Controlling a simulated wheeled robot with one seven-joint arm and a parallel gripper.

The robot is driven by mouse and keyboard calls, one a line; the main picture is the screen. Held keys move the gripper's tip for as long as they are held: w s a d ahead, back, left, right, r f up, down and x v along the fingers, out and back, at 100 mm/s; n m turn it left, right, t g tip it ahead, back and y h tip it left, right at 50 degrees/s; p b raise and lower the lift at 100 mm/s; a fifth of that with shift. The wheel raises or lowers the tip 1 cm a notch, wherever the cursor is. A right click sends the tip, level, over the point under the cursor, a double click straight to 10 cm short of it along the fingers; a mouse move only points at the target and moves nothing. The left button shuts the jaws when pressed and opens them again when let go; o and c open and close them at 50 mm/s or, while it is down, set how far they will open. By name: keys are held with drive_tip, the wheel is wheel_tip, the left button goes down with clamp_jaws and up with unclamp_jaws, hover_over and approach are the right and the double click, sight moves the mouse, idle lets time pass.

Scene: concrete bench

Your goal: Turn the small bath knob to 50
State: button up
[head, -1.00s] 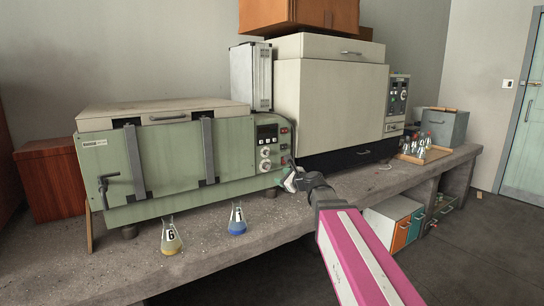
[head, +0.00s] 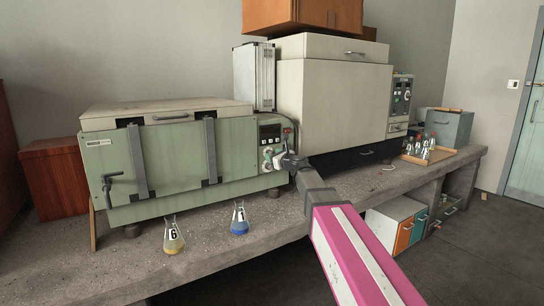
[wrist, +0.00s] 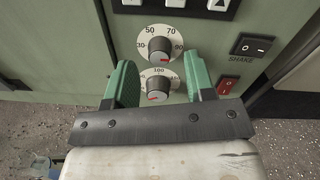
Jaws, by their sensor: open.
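The green bath (head: 175,160) with a cream lid (head: 165,112) stands on the bench; its control panel is at its right end. In the wrist view the upper knob (wrist: 160,50) is grey on a white dial marked 30, 50, 70 and 90, with its red mark toward the bottom. The lower knob (wrist: 157,88) sits on a dial showing 100, its red mark also low. My gripper (wrist: 161,78) is open, its green fingers either side of the knobs; contact cannot be told. In the head view my gripper (head: 272,158) partly covers the panel.
A black SHAKE switch (wrist: 254,46) and a red switch (wrist: 227,86) lie right of the knobs. Two flasks, yellow (head: 173,240) and blue (head: 239,222), stand in front of the bath. A large cream oven (head: 335,100) stands to the right.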

drive_tip(key=shift+x, duration=0.85)
clamp_jaws()
